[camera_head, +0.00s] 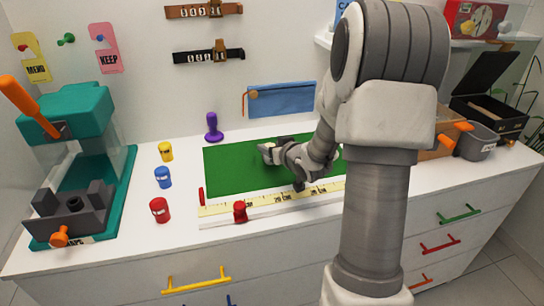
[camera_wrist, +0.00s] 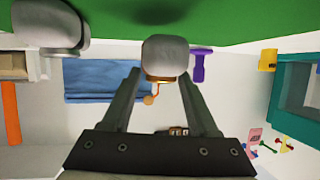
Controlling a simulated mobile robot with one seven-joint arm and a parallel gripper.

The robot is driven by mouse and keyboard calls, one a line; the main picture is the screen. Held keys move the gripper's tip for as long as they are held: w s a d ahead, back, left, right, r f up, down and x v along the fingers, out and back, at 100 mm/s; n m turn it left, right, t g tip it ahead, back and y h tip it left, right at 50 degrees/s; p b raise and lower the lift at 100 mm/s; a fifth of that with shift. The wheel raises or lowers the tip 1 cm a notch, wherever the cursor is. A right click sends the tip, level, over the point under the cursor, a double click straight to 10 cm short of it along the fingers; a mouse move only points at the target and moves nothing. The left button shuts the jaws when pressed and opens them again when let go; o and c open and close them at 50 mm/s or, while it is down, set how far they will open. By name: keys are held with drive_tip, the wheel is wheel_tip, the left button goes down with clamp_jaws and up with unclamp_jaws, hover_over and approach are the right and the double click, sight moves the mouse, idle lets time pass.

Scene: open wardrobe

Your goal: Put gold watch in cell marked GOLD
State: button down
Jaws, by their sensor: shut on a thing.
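My gripper (camera_head: 268,150) is low over the green mat (camera_head: 225,172) and points to the left. I cannot tell whether that edge is the gold watch. An open black box (camera_head: 490,108) stands at the far right of the white top; its inside is too small to read, and I see no GOLD mark.
A teal press (camera_head: 65,112) stands at left. Yellow (camera_head: 166,152), blue (camera_head: 163,178) and red (camera_head: 160,210) pots stand beside the mat. A purple stamp (camera_head: 213,128) is behind it, and a ruler (camera_head: 270,202) runs along its front.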

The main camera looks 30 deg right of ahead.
drive_tip(key=shift+f, duration=1.05)
drive_tip(key=shift+f, duration=0.1)
drive_tip(key=shift+f+b, duration=0.2)
drive_tip(key=shift+b, duration=0.2)
drive_tip(key=shift+c, duration=0.7)
unclamp_jaws()
drive_tip(key=shift+r, duration=0.1)
drive_tip(key=shift+r, duration=0.1)
